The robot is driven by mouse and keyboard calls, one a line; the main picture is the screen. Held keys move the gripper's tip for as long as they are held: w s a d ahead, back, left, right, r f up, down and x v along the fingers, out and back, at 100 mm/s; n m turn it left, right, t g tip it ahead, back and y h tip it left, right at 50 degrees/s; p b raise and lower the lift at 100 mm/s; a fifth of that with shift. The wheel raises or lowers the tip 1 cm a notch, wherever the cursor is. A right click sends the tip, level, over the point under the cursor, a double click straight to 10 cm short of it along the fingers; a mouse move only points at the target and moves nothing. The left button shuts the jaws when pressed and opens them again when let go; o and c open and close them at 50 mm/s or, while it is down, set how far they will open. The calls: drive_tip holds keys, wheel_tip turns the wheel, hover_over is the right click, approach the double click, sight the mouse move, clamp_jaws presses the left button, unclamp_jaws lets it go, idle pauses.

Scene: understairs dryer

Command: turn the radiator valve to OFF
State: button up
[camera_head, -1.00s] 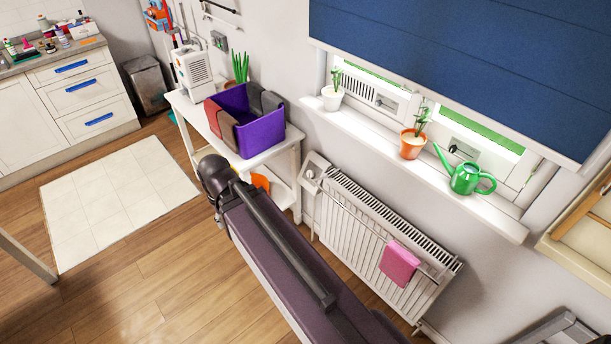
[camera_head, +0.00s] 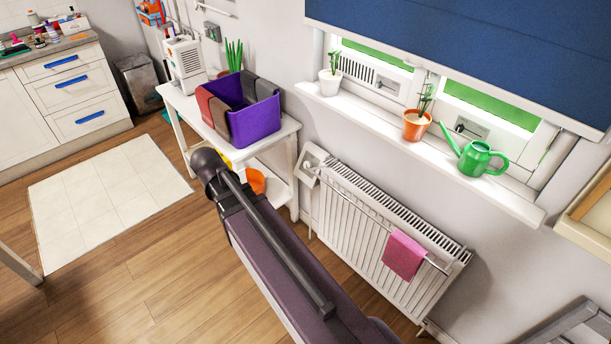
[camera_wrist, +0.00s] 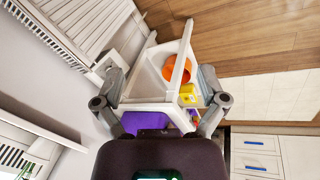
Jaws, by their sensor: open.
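The radiator (camera_head: 380,235) is white and ribbed, on the wall below the window sill. At its upper left end is a white box-like fitting with a small round knob, the radiator valve (camera_head: 311,168). Its setting is too small to read. My gripper (camera_wrist: 162,78) is open and empty in the wrist view, its two grey fingers spread wide. It is apart from the valve. The radiator also shows at upper left in the wrist view (camera_wrist: 62,35), with a pale block near the left finger. In the head view my arm hides the gripper.
A white side table (camera_head: 283,140) holding a purple bin (camera_head: 255,120) stands just left of the radiator. A pink cloth (camera_head: 404,255) hangs on the radiator's rail. The sill (camera_head: 380,135) above holds plants and a green watering can (camera_head: 476,160). Wooden floor is open at left.

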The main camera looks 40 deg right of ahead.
drive_tip(key=w+d+f+m+h+b, duration=0.75)
drive_tip(key=w+d+f+b, duration=0.55)
drive_tip(key=d+f+b, duration=0.75)
drive_tip(key=m+h+b, duration=0.7)
drive_tip(key=b, duration=1.9)
approach(308, 165)
drive_tip(key=shift+g, duration=0.4)
drive_tip(key=a, duration=0.1)
drive_tip(key=w+a, duration=0.1)
drive_tip(key=a, duration=0.1)
drive_tip(key=a+f, duration=0.1)
drive_tip(key=a, duration=0.1)
drive_tip(key=shift+w+a, duration=0.1)
drive_tip(key=shift+w, duration=0.05)
drive_tip(key=d, duration=1.3)
drive_tip(key=shift+d, duration=0.4)
drive_tip(key=shift+c, duration=0.2)
